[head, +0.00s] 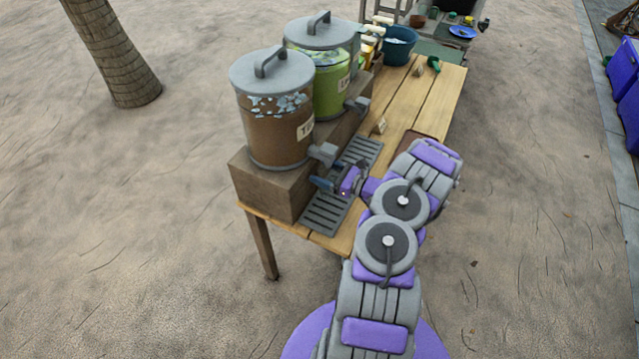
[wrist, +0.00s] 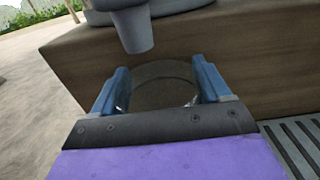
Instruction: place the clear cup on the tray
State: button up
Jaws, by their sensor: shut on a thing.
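My gripper (head: 323,184) is low at the front dispenser's tap, over the grey slatted drip tray (head: 322,214). In the wrist view, the blue fingers of my gripper (wrist: 160,70) are shut on the clear cup (wrist: 163,88), one on each side. The cup is see-through, and its round rim shows just below the grey tap spout. I cannot make out the cup in the head view. A brown tray-like piece (head: 423,138) lies on the table, mostly hidden behind my arm. The drip tray's slats also show at the lower right of the wrist view (wrist: 298,143).
A brown-filled dispenser (head: 273,125) and a green-filled one (head: 330,85) stand on a wooden block (head: 262,187) at the table's left. A small sign (head: 380,126) stands mid-table. A blue bucket (head: 397,47) is at the far end. The wooden tabletop (head: 425,98) has clear room.

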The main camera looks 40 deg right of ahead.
jog(key=shift+d+f, duration=0.35)
jog(key=shift+f, duration=0.1)
jog(key=f, duration=0.1)
jog(key=a+f, duration=0.1)
jog(key=f+b, duration=0.1)
jog(key=shift+a, duration=0.6)
jog(key=shift+d+f, duration=0.1)
jog(key=shift+d, duration=0.15)
jog(key=o, duration=0.9)
jog(key=shift+d+f, duration=0.1)
jog(key=shift+d, duration=0.2)
jog(key=shift+c, duration=0.2)
jog(key=o, duration=0.3)
jog(key=shift+d+f, duration=0.1)
jog(key=shift+d, duration=0.15)
jog(key=shift+o, duration=0.6)
jog(key=shift+a, duration=0.55)
jog(key=shift+a+r, duration=0.1)
jog(key=shift+r, duration=0.15)
jog(key=shift+s+r, duration=0.1)
jog(key=shift+s, duration=0.05)
jog(key=p+v, duration=0.2)
jog(key=v, duration=1)
jog(key=shift+d, duration=0.3)
